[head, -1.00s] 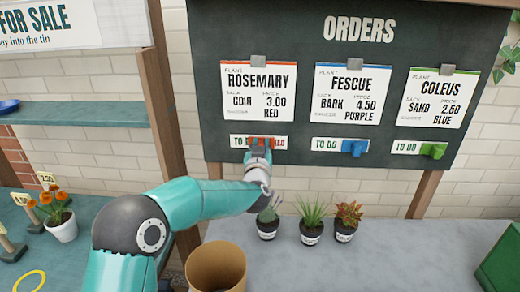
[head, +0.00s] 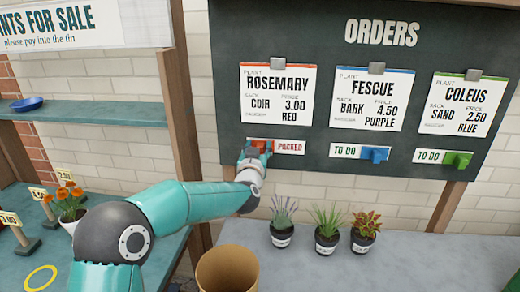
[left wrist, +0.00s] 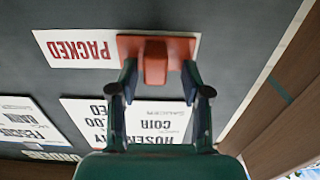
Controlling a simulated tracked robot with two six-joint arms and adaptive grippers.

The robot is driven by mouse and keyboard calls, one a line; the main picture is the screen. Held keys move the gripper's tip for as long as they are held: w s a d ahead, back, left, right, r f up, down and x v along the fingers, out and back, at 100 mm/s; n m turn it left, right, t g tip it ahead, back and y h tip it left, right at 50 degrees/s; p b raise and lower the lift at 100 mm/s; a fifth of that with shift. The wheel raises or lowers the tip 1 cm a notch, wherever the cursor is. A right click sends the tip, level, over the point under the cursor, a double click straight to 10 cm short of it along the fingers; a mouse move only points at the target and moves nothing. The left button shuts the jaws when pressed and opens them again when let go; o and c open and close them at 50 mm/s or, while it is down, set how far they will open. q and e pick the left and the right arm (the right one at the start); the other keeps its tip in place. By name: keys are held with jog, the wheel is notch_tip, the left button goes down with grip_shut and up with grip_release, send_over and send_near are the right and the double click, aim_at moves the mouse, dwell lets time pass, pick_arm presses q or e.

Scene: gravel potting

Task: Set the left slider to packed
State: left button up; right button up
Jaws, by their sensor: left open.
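The left slider is a red block (head: 262,144) under the ROSEMARY card on the dark orders board. It sits at the left end of its white strip (head: 291,148), and the word PACKED shows to its right. My left gripper (head: 252,160) is at the slider from below. In the left wrist view the red slider's raised knob (left wrist: 155,62) lies between the tips of my open left gripper (left wrist: 158,80). I cannot tell whether a finger touches it. The PACKED label (left wrist: 80,50) shows upside down there. My right gripper is not in view.
A blue slider (head: 375,154) and a green slider (head: 457,159) sit at the right of their strips, both showing TO DO. Several potted plants (head: 326,236) stand on the grey bench below. A brown pot (head: 228,270) stands near my left arm.

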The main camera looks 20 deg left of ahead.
pick_arm(q)
jog(key=s+d, duration=0.2)
jog(key=s, duration=0.9)
jog(key=shift+s+d, duration=0.2)
jog(key=shift+s, duration=0.15)
jog(key=shift+f, duration=0.2)
